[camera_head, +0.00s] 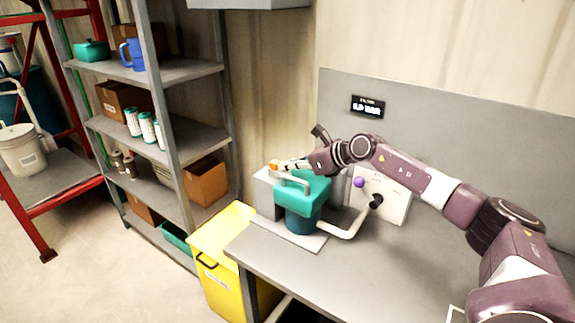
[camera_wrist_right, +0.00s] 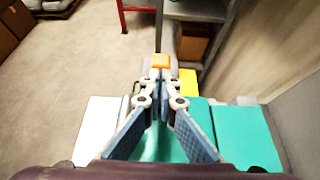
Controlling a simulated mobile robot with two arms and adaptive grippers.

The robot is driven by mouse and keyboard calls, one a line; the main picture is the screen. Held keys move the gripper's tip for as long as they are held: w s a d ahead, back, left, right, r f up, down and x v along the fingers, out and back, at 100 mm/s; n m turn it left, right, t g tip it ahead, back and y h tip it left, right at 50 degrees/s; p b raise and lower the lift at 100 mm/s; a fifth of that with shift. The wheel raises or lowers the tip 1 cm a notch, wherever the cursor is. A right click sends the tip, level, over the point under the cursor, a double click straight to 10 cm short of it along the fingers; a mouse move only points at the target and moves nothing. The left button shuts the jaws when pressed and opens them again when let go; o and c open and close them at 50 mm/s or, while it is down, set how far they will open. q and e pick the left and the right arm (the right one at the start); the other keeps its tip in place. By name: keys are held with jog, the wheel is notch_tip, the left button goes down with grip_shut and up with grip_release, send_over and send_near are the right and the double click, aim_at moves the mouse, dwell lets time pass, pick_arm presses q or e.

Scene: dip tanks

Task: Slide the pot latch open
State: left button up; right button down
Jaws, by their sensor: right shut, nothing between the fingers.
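The pot has a teal lid (camera_head: 312,190) and a darker blue-teal body (camera_head: 301,222). It stands on a grey plate on the bench. A small orange piece (camera_head: 273,165), which may be the latch knob, shows at the lid's left side. In the right wrist view the orange piece (camera_wrist_right: 160,61) is just beyond my fingertips. My right gripper (camera_head: 283,165) is shut and empty, above the lid with its tips at the orange piece. It also shows in the wrist view (camera_wrist_right: 160,76). I cannot tell whether they touch. My left gripper is not in view.
A white pipe (camera_head: 346,231) runs from the pot to a white panel with a purple knob (camera_head: 359,182). A yellow bin (camera_head: 222,232) stands left of the bench (camera_head: 330,278). Shelves (camera_head: 190,70) hold boxes and cans. Floor at the left is clear.

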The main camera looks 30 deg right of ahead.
aim_at(275, 162)
jog(key=w, duration=0.1)
jog(key=w+a, duration=0.1)
jog(key=w, duration=0.1)
jog(key=shift+w+a, duration=0.25)
jog(key=shift+w, duration=0.15)
jog(key=shift+s+r, duration=0.1)
jog(key=shift+r, duration=0.05)
